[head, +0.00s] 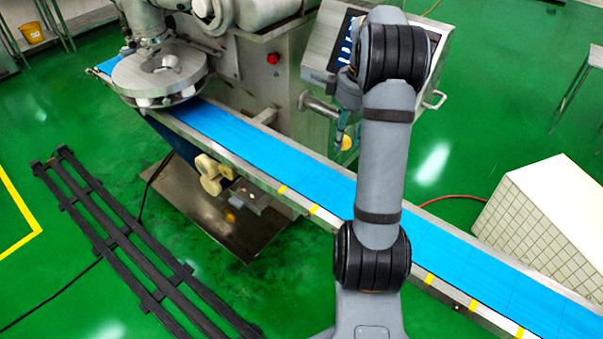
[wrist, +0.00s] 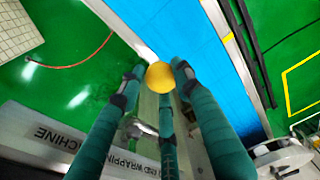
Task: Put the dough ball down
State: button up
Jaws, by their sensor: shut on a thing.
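The dough ball is a small yellow-orange sphere (wrist: 159,77), held among the teal fingertips of my gripper (wrist: 158,80) in the wrist view. In the head view the dough ball (head: 347,143) shows just below my gripper (head: 346,134), left of my arm and partly hidden by it. My gripper is shut on the ball. It hangs near the machine's side of the blue conveyor belt (head: 250,137), which also shows in the wrist view (wrist: 185,25). The ball looks clear of the belt; its exact height above it I cannot tell.
The steel encrusting machine (head: 262,85) with a tilted control panel (head: 330,42) stands behind the belt. A round metal ring (head: 125,75) sits over its left end. A white tiled block (head: 545,225) is at the right. The visible belt surface is bare.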

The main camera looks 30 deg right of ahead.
jog(key=shift+w+d+f, duration=0.1)
jog(key=shift+f, duration=0.05)
send_over(301, 172)
notch_tip(301, 172, down, 7)
jog(key=shift+d+r, duration=0.1)
jog(key=shift+r, duration=0.05)
jog(key=shift+f, duration=2)
jog(key=shift+f, duration=0.1)
jog(key=shift+f+b, duration=0.2)
jog(key=shift+b, duration=0.2)
jog(key=o, duration=1.1)
jog(key=shift+r, duration=0.1)
jog(key=shift+o, duration=0.2)
notch_tip(301, 172, up, 12)
jog(key=s+p, duration=0.1)
jog(key=p, duration=0.1)
jog(key=shift+s+d+r, duration=0.15)
jog(key=shift+s+d, duration=0.1)
jog(key=shift+d, duration=0.05)
